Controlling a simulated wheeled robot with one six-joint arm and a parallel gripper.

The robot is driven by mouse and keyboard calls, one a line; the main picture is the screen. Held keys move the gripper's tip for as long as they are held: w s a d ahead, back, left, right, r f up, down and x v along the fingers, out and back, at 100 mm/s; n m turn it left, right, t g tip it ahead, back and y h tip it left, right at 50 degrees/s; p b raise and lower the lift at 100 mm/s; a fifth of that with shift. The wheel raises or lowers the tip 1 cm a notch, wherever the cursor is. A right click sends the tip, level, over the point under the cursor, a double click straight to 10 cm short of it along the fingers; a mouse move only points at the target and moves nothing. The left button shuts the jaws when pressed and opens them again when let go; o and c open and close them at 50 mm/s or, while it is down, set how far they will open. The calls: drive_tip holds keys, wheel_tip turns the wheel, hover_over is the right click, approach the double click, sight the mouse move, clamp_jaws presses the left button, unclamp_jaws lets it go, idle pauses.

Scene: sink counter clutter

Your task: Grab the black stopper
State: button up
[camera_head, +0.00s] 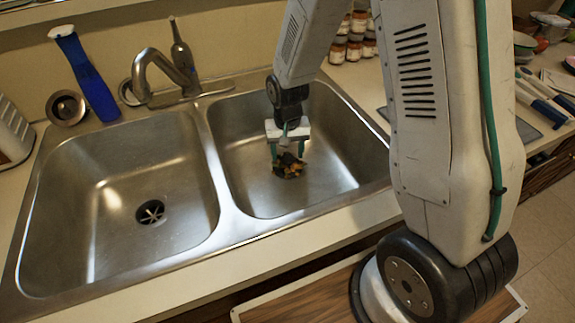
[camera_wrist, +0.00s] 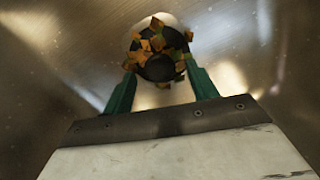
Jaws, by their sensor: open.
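The black stopper (camera_wrist: 159,67) lies in the right sink basin. Bits of brown and orange food scraps cling on and around it. In the head view the dark, scrap-covered stopper (camera_head: 288,166) shows at the bottom of the basin, just below my gripper (camera_head: 287,150). My gripper points down into the basin and is open. In the wrist view its two green fingers (camera_wrist: 160,85) stand to the left and right of the stopper's near part. I cannot tell whether the fingers touch it. Part of the stopper is hidden by the scraps.
The right basin's walls (camera_head: 240,140) and the divider (camera_head: 215,160) surround my gripper. The left basin (camera_head: 110,200) is empty with an open drain. Jars (camera_head: 353,38) stand at the back right.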

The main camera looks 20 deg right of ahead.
wheel_tip(320, 180, down, 2)
drive_tip(key=shift+f, duration=0.15)
drive_tip(key=c, duration=1.1)
